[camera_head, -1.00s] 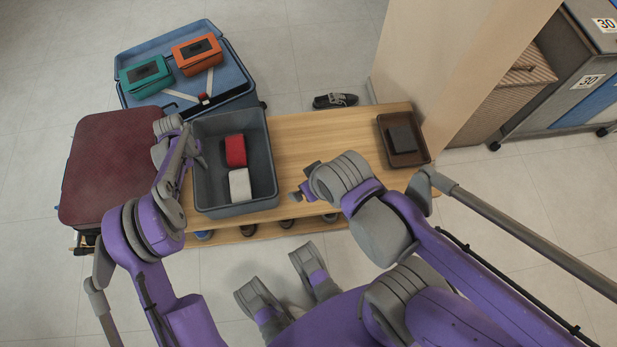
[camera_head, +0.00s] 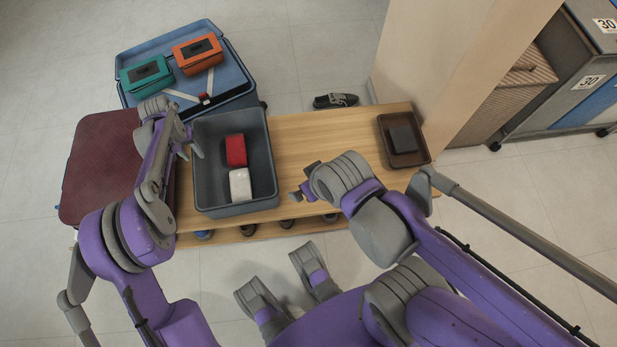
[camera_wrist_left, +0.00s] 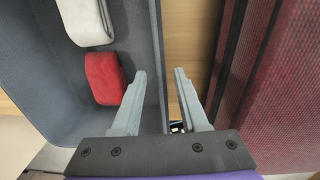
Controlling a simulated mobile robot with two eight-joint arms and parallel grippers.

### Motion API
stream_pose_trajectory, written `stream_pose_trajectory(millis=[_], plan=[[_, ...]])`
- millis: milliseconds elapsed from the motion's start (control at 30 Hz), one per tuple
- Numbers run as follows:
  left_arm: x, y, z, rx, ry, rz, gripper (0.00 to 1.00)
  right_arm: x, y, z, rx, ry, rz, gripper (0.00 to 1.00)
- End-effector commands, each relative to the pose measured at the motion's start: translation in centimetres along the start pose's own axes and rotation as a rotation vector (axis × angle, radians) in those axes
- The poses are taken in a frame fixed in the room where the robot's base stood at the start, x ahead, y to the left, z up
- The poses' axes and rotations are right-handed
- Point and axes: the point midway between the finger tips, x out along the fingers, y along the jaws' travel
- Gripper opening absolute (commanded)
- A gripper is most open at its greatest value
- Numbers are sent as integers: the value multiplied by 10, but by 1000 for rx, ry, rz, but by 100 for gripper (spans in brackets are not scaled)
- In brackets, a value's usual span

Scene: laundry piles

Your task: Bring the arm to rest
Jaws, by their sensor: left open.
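My left gripper (camera_head: 192,148) is beside the left wall of the grey bin, over the gap between it and the dark red suitcase.
The grey bin (camera_head: 262,140) holds a red bundle (camera_head: 236,150) and a white bundle (camera_head: 240,184). The dark red suitcase (camera_head: 100,165) stands left. An open blue suitcase (camera_head: 235,75) holds teal (camera_head: 146,75) and orange (camera_head: 197,53) cases. A brown tray (camera_head: 388,123) sits on the bench (camera_head: 320,135).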

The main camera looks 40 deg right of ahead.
Motion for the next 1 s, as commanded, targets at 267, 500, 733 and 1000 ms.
stream_pose_trajectory(millis=[267,500,733,1000], plan=[[-39,0,0,0,0,0,43,0,0,0,0,0,0,100],[-44,0,0,0,0,0,43,0,0,0,0,0,0,100],[-61,-5,9,-15,15,-4,43,0,0,0,0,0,0,100],[-142,-23,79,-102,103,-27,43,0,0,0,0,0,0,100]])
